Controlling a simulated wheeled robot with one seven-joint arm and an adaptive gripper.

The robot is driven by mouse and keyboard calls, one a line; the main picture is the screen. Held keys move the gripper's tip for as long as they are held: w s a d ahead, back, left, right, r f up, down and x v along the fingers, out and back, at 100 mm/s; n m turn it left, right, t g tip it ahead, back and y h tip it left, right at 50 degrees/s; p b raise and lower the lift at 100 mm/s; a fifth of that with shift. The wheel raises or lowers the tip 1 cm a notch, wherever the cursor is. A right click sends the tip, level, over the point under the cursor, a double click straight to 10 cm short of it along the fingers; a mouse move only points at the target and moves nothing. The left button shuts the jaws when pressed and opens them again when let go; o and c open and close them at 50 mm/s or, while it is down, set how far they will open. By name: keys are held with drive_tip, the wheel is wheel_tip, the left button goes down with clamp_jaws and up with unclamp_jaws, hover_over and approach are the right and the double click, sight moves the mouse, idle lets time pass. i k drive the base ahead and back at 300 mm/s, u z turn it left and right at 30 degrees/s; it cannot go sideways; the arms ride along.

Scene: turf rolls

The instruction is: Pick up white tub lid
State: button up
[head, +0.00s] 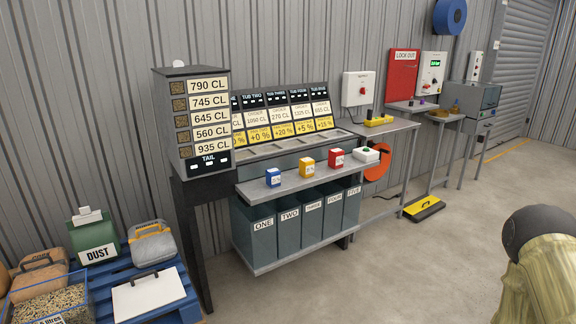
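A flat white lid-like panel (150,296) with a dark handle along its far edge lies at the lower left, at the front of a blue pallet. It looks like the white tub lid; I cannot tell whether a tub is under it. Nothing is seen resting on it apart from the handle. My gripper is not in view.
On the blue pallet (104,289), a green DUST container (95,241), grey-and-tan bag (153,246) and grain-filled bin (50,304) crowd the lid. A dark post stands right of it. A shelf (300,178) holds small coloured boxes.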

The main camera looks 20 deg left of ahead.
sight(132, 299)
drive_tip(key=u, duration=0.95)
drive_tip(key=i, duration=0.75)
drive_tip(key=u, duration=0.9)
